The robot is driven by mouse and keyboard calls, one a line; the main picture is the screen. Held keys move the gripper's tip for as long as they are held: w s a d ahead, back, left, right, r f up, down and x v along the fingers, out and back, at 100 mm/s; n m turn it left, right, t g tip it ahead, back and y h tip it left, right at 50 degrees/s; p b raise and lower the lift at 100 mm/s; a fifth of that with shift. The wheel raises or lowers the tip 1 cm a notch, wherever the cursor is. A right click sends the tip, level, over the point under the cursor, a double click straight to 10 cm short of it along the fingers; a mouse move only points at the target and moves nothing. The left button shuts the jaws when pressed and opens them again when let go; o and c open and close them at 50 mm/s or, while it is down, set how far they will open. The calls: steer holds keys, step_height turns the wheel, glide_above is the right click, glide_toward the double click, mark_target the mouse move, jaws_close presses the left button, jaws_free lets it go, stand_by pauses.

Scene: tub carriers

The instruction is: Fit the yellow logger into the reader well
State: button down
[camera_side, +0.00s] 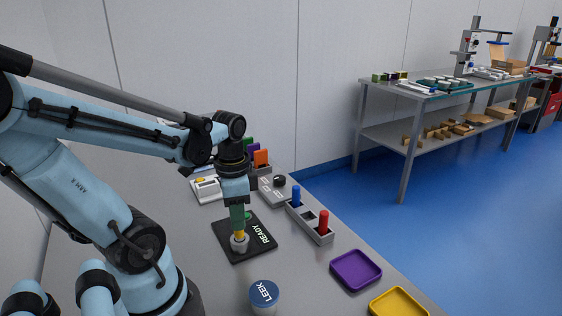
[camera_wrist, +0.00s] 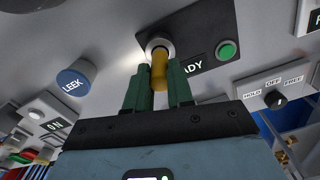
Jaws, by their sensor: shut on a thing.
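The yellow logger (camera_side: 239,234) stands about upright between the green fingers of my gripper (camera_side: 237,218). The wrist view shows both fingers (camera_wrist: 158,92) shut on the logger (camera_wrist: 159,70). Its far end is at the mouth of the grey, ring-shaped reader well (camera_wrist: 157,44) and seems to sit inside the ring. I cannot tell how deep it is. In the side view the well (camera_side: 239,246) rises from a black plate (camera_side: 232,256) marked READY. A green round light or button (camera_wrist: 227,50) is on that plate.
A grey rack (camera_side: 311,228) holds a blue logger (camera_side: 296,195) and a red one (camera_side: 323,220). A LEEK tub (camera_side: 264,293), a purple tray (camera_side: 356,270) and a yellow tray (camera_side: 398,303) lie nearer. A switch box (camera_side: 273,192) and a white device (camera_side: 206,188) stand behind.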

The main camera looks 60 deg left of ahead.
steer(key=shift+f, duration=1.25)
steer(key=shift+f, duration=0.15)
steer(key=c, duration=1)
jaws_free()
steer(key=shift+r, duration=6.05)
steer(key=w+d+f+n+t, duration=0.1)
steer(key=w+d+t, duration=0.1)
steer(key=w+d, duration=0.1)
steer(key=w+d+f+n+t, duration=0.1)
steer(key=w+d+t, duration=0.1)
steer(key=w+d, duration=0.1)
steer(key=w+d+f+n+t, duration=0.1)
steer(key=w+d+t, duration=0.2)
steer(key=shift+w+d+f, duration=0.15)
steer(key=shift+d+f, duration=0.15)
